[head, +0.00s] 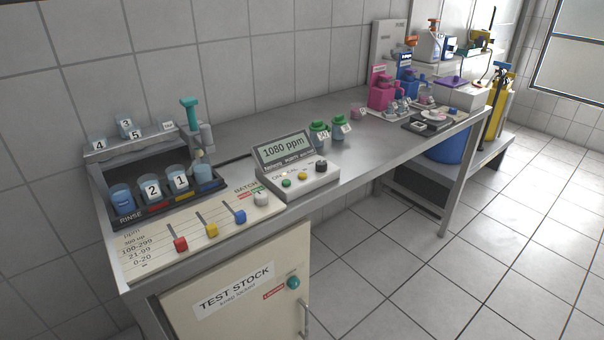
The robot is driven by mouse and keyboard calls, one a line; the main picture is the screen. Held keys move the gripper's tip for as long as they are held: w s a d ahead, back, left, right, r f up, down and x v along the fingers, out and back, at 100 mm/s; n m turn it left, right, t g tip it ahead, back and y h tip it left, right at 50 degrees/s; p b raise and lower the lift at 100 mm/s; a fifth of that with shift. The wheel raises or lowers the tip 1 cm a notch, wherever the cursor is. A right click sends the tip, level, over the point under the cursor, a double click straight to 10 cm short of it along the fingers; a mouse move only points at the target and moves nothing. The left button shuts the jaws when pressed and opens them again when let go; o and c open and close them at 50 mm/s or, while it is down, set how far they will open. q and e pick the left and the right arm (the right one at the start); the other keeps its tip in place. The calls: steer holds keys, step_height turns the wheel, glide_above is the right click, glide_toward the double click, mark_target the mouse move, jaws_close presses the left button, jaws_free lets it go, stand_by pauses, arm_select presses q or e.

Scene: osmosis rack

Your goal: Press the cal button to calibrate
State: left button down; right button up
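A grey meter (318,183) with a tilted screen (284,150) reading "1080 ppm" stands near the front edge of the steel bench. Its sloped front carries a green button (286,183), a yellow button (305,175) and a black knob or button (321,166). The small labels above them are too small to read surely, so I cannot tell which one is marked cal. Neither of my grippers is in view.
Left of the meter are red (180,244), yellow (211,230) and blue (240,216) handles on a printed panel, and a dark rinse tray (130,222) with numbered cups. Green-capped bottles (319,135) stand behind right. Bare bench lies right of the meter; tiled floor in front is clear.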

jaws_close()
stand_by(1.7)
